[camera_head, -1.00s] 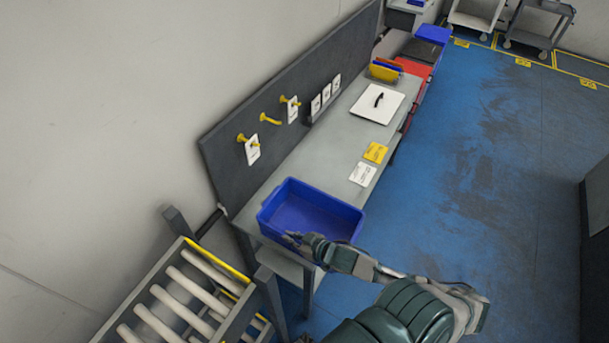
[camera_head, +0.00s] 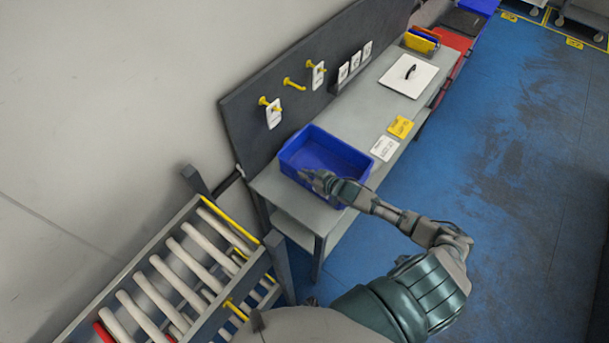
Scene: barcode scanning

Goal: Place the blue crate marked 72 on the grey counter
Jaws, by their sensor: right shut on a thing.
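The blue crate (camera_head: 325,152) is open-topped and looks empty inside. It is over the near end of the grey counter (camera_head: 376,106) and appears to rest on its top. The 72 marking cannot be read in this view. My right gripper (camera_head: 312,178) is shut on the near wall of the crate, with my right arm reaching in from the lower right. The fingertips are small and partly hidden against the crate. My left gripper is not in view.
A white board with a black handle (camera_head: 409,75), a yellow card (camera_head: 400,127) and a white card (camera_head: 384,148) lie on the counter. A grey back panel (camera_head: 250,110) with yellow hooks stands behind. A roller rack (camera_head: 170,275) is at lower left. Blue floor is clear on the right.

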